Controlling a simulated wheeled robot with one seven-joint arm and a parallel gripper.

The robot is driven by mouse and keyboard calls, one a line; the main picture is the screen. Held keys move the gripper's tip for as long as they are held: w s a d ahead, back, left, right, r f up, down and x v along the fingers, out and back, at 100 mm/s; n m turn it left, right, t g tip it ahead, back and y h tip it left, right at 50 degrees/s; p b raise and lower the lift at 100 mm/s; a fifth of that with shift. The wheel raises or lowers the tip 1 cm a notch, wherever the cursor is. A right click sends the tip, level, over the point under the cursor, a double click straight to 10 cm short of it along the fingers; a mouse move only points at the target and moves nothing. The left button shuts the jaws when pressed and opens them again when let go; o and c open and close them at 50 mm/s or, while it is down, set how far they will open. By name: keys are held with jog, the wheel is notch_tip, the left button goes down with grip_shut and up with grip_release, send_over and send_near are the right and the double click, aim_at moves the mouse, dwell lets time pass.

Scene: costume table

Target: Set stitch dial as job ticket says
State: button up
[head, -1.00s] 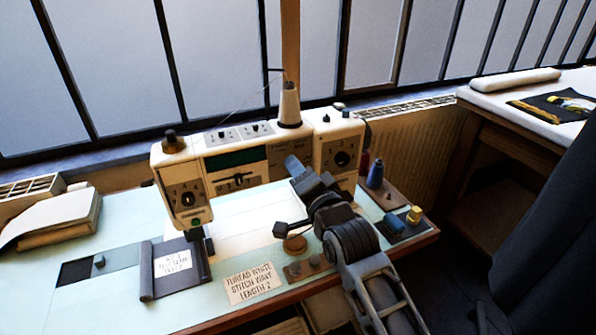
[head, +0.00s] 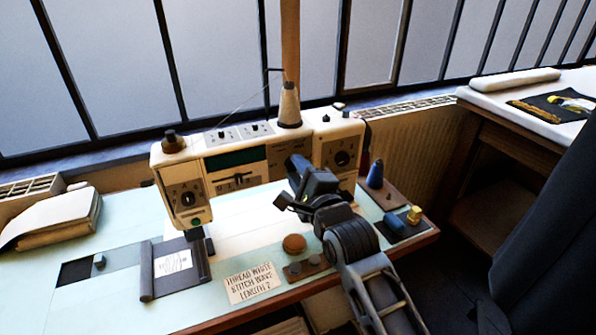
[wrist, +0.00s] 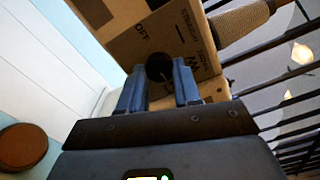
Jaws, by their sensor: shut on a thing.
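The job ticket (head: 253,283) lies on the table's front edge and reads thread white, stitch wave, length 2. The sewing machine (head: 232,158) stands behind it. My gripper (head: 298,165) is at the machine's front, left of its right column, and hides the stitch dial in the head view. In the wrist view, my two blue fingers (wrist: 158,88) are shut on the round black stitch dial (wrist: 158,66). I cannot tell clearly where the dial's mark points.
Another dial (head: 342,158) sits on the right column and one (head: 186,198) on the left head. A thread cone (head: 289,104) stands on top. A brown round pad (head: 294,243) and a dark folder (head: 175,265) lie in front. Spools (head: 414,214) stand at right.

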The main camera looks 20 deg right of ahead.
jog(key=shift+f+m, duration=0.15)
jog(key=shift+m, duration=0.25)
jog(key=o, duration=1.1)
jog(key=shift+c, duration=0.2)
jog(key=s, duration=0.8)
jog(key=shift+b, duration=0.45)
